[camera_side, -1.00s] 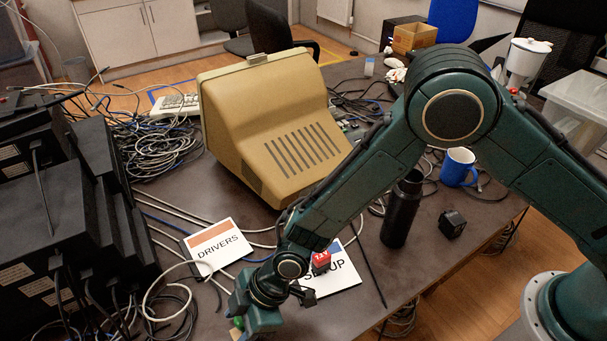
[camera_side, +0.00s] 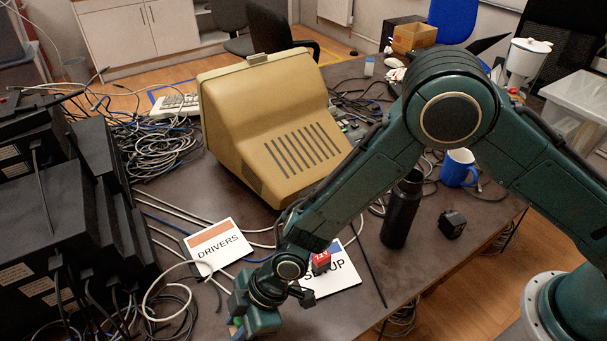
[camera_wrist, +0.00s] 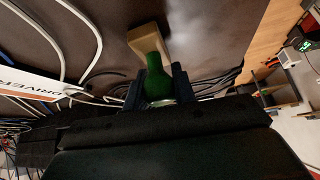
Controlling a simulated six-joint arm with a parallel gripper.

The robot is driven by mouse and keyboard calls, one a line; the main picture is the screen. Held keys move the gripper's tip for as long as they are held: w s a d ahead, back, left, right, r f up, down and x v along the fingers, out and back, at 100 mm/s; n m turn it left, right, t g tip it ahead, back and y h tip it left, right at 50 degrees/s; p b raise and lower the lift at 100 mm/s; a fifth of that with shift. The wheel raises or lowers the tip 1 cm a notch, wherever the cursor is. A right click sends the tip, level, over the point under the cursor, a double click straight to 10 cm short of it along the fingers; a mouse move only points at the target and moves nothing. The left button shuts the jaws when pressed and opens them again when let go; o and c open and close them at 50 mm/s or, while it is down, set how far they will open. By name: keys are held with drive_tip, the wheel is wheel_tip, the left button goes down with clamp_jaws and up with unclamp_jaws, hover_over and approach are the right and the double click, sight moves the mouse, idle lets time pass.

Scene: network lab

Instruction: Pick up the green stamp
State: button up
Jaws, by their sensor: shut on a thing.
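The green stamp (camera_wrist: 153,64) shows in the wrist view, with a green rounded handle and a pale wooden block (camera_wrist: 149,37) at its far end. My gripper (camera_wrist: 159,87) has one finger on each side of the green handle and is shut on it. In the side view my gripper (camera_side: 250,318) is low at the front edge of the picture, left of the SETUP card. Only a small patch of green (camera_side: 236,323) shows beside it there. Whether the stamp touches the table cannot be told.
A DRIVERS card (camera_side: 218,246) and a SETUP card (camera_side: 333,281) lie near my gripper, with a red block (camera_side: 320,262) at the latter. Cables and black equipment (camera_side: 60,230) crowd the left. A beige monitor (camera_side: 270,130), black bottle (camera_side: 402,210) and blue mug (camera_side: 458,167) stand behind.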

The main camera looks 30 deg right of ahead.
sight(236, 320)
wheel_tip(236, 320, up, 20)
idle(1.0)
idle(0.5)
